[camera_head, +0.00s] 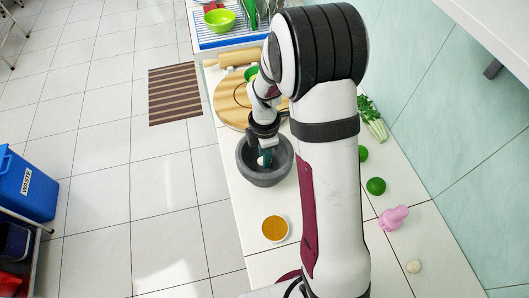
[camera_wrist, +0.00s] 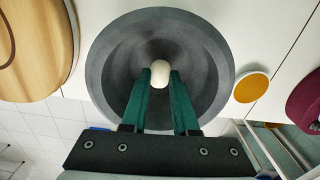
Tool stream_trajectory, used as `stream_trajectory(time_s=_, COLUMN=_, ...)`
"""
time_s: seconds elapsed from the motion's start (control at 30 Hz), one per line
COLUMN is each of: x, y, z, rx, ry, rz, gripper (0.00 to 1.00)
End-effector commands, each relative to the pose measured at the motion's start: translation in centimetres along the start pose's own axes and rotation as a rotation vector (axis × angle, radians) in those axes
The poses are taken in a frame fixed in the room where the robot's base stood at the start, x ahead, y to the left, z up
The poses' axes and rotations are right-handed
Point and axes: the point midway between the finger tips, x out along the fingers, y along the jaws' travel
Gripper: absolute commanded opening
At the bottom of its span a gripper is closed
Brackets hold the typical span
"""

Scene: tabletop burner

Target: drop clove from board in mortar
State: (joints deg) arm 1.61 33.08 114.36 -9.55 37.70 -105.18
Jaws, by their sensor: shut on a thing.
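The grey mortar (camera_head: 246,172) stands on the white counter, below the round wooden board in the head view. It fills the middle of the wrist view (camera_wrist: 110,58). My gripper (camera_head: 263,160) is over the mortar's opening, pointing down. In the wrist view, my gripper's green fingers (camera_wrist: 160,78) are shut on the pale clove (camera_wrist: 160,73) at their tips. The clove shows against the mortar's dark inside. I cannot tell how far it is above the bottom.
The wooden board (camera_head: 226,105) lies beyond the mortar. A small bowl of orange powder (camera_head: 275,229) is nearer. Green limes (camera_head: 376,186), a pink object (camera_head: 393,217) and celery (camera_head: 373,122) lie to the right. A rolling pin (camera_head: 238,58) and dish rack (camera_head: 204,38) are at the back.

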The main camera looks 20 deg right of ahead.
Motion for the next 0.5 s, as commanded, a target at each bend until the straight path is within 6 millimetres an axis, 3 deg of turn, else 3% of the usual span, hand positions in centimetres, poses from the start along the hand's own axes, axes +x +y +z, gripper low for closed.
stream_trajectory(time_s=0.5, x=1.0, y=0.0, z=0.0, rx=0.0, ry=0.0, rz=-0.001, gripper=0.0)
